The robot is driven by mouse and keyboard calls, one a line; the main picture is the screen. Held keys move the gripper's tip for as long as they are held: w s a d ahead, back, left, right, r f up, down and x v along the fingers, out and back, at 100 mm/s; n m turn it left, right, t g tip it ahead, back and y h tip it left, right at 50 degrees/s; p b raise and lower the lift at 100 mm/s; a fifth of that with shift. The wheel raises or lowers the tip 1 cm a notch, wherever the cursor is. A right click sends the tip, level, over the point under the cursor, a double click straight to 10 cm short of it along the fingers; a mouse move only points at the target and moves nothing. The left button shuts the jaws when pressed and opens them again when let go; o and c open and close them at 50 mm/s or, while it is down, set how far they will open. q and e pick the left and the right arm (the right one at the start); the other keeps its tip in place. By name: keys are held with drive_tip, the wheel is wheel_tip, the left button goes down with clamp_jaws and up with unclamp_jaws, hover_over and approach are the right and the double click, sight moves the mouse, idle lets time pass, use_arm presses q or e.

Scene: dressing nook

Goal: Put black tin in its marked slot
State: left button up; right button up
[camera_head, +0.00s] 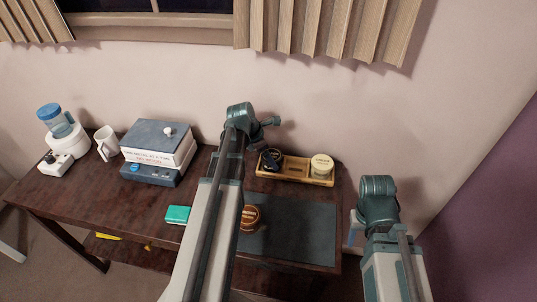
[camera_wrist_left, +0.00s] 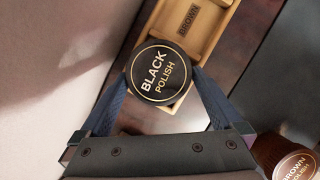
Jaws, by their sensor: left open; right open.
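The black tin (camera_wrist_left: 160,73), its lid reading "BLACK POLISH", is at the end compartment of the wooden tray (camera_wrist_left: 213,30). In the head view it is a dark shape (camera_head: 266,162) at the tray's left end (camera_head: 296,179), partly covered by my left gripper (camera_head: 273,157). The left gripper is open, with a blue finger on either side of the tin in the left wrist view. Whether the tin lies fully flat in the compartment is hard to tell. The neighbouring compartment, labelled "BROWN", is empty. My right gripper (camera_head: 352,235) is open, mostly hidden behind its arm, right of the table.
A brown tin (camera_head: 250,217) sits on the dark mat (camera_head: 300,228). A cream tin (camera_head: 321,166) stands in the tray's right end.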

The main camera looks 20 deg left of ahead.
use_arm(q)
drive_tip(key=shift+r+p, duration=0.35)
drive_tip(key=shift+r, duration=0.2)
drive_tip(key=p+v, duration=1)
drive_tip(key=v, duration=0.1)
drive_tip(key=shift+s, duration=0.2)
drive_tip(key=shift+a+r, duration=0.15)
drive_tip(key=s+d+m+g+y, duration=0.1)
drive_tip(key=s+d+m, duration=0.3)
drive_tip(key=d+m, duration=0.5)
drive_tip(key=s+d+f+m+g+y, duration=0.1)
drive_tip(key=s+d+m, duration=0.4)
drive_tip(key=d+m, duration=0.4)
drive_tip(key=s+d+m+g+y, duration=0.1)
drive_tip(key=s+d+m, duration=0.3)
drive_tip(key=d+m, duration=0.5)
drive_tip(key=m+y, duration=0.1)
drive_tip(key=m, duration=0.3)
drive_tip(key=shift+s+f, duration=0.25)
drive_tip(key=shift+s, duration=0.05)
